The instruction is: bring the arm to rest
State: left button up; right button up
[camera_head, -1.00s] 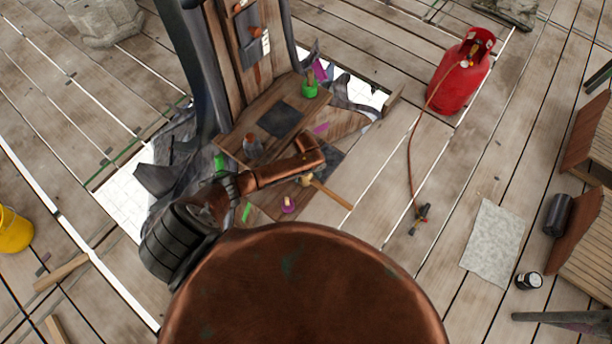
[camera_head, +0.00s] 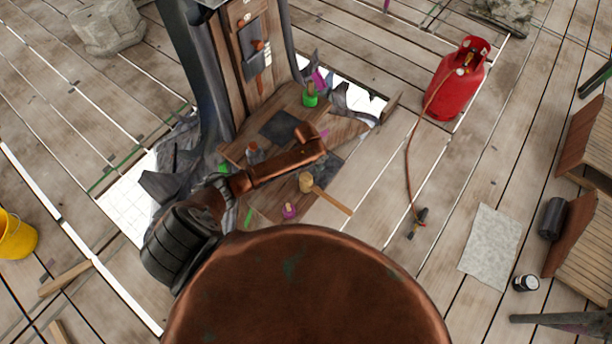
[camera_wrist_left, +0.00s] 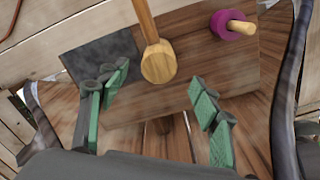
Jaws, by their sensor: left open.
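My left arm (camera_head: 280,166) reaches in from the left over the wooden work board, its copper link ending in a bend at the right. The gripper itself is not clear in the head view. In the left wrist view my left gripper (camera_wrist_left: 157,85) is open, its green-padded fingers apart, with nothing held. A wooden mallet (camera_head: 306,183) lies on the board; it also shows in the wrist view (camera_wrist_left: 158,62), in the gap between the fingers and apparently beyond them. My right gripper is not in view.
A purple-collared tool (camera_head: 289,210) and a green one (camera_head: 310,97) stand on the board at the spire's foot. A red gas cylinder (camera_head: 457,82) with a hose is at upper right. A yellow bucket (camera_head: 16,236) stands at left. Planks right of the board are mostly clear.

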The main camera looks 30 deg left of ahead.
pick_arm(q)
jog(key=shift+r, duration=0.65)
